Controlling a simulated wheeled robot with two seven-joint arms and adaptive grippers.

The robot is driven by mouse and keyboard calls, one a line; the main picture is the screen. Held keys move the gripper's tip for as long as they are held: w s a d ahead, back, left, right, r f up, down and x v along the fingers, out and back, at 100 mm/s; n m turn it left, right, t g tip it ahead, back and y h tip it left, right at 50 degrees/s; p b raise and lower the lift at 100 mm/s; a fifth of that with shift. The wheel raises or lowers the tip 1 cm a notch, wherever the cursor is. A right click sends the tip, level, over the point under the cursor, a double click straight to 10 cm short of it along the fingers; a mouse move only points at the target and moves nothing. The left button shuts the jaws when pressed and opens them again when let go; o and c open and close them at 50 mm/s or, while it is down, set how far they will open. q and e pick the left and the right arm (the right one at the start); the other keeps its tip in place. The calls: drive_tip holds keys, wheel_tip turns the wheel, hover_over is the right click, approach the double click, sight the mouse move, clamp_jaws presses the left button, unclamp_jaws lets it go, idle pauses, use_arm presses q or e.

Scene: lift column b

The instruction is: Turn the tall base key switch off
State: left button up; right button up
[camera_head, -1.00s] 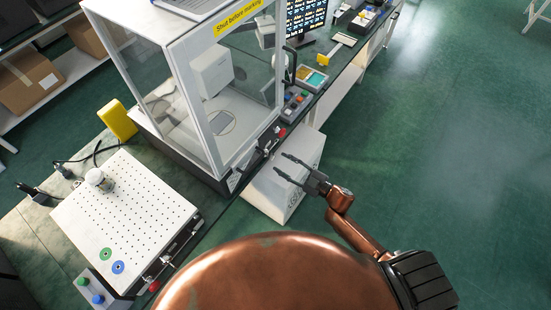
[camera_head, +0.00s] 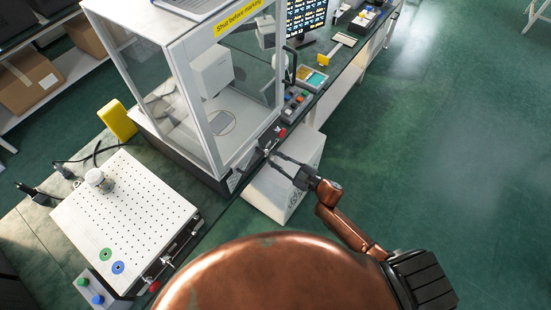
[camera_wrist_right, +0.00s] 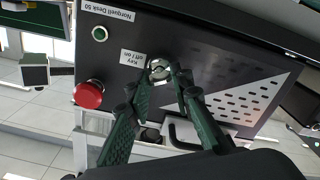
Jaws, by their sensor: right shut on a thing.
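The key switch (camera_wrist_right: 158,69) is a round metal lock on the dark front panel (camera_wrist_right: 220,70) of the tall base, beside an upside-down "Key off / on" label (camera_wrist_right: 145,60) in the right wrist view. My right gripper (camera_wrist_right: 165,74) has its fingertips at the switch and is shut on its key. The fingers partly cover the key, so its exact turn is hard to read. In the head view, my right gripper (camera_head: 269,156) reaches the front of the tall base (camera_head: 240,178) under the clear-walled enclosure (camera_head: 190,90). My left gripper is not in view.
A red mushroom button (camera_wrist_right: 88,94) and a green-ringed button (camera_wrist_right: 99,34) sit on the same panel. A perforated white plate unit (camera_head: 125,220) stands at left. A white box (camera_head: 290,185) is beneath the bench edge.

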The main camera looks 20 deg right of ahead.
drive_tip(key=shift+d, duration=0.1)
clamp_jaws()
drive_tip(key=shift+n+b, duration=2.2)
drive_tip(key=shift+n, duration=3.9)
drive_tip(key=o, duration=0.7)
unclamp_jaws()
drive_tip(key=shift+c, duration=0.2)
